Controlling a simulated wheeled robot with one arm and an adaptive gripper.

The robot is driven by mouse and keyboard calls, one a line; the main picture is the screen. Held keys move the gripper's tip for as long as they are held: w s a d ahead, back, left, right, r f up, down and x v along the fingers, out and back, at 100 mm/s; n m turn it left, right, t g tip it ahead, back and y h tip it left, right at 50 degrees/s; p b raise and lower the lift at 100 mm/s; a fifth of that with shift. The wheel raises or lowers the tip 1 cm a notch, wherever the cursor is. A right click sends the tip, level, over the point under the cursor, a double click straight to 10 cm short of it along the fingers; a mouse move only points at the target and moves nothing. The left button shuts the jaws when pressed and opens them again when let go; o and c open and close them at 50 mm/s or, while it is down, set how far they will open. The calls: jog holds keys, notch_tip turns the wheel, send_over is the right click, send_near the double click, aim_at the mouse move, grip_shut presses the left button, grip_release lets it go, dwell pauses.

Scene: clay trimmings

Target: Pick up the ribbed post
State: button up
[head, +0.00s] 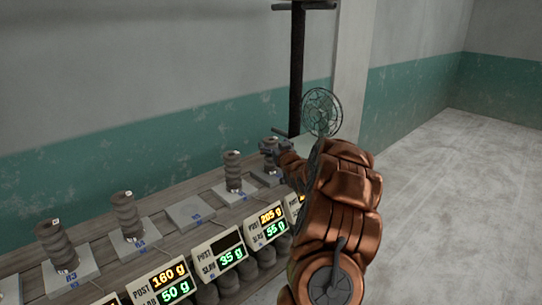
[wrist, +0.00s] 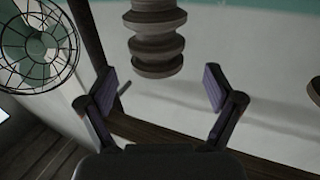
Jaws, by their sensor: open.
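Several dark grey ribbed posts stand upright on pale slabs along a wooden bench in the head view: one at the near left (head: 55,244), one beside it (head: 125,215), and one farther back (head: 233,171). My gripper (head: 277,147) is at the far end of the bench, small and partly hidden by my arm. In the wrist view my gripper (wrist: 158,86) is open, with nothing between its fingers. A ribbed post (wrist: 155,42) shows just past the fingertips, roughly centred between them and apart from both; its upper part is cut off by the frame.
A bare slab (head: 190,213) lies between posts. Lit weight displays (head: 217,257) line the bench front. A wire-cage fan (head: 321,112) appears behind my arm, and at the left of the wrist view (wrist: 38,45). A dark upright pole (head: 297,70) stands behind. Floor at right is clear.

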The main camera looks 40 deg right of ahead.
aim_at(269, 137)
jog(key=shift+p+x, duration=0.6)
jog(key=shift+x, duration=1.35)
jog(key=shift+s+d, duration=0.1)
jog(key=shift+d, duration=0.1)
grip_shut()
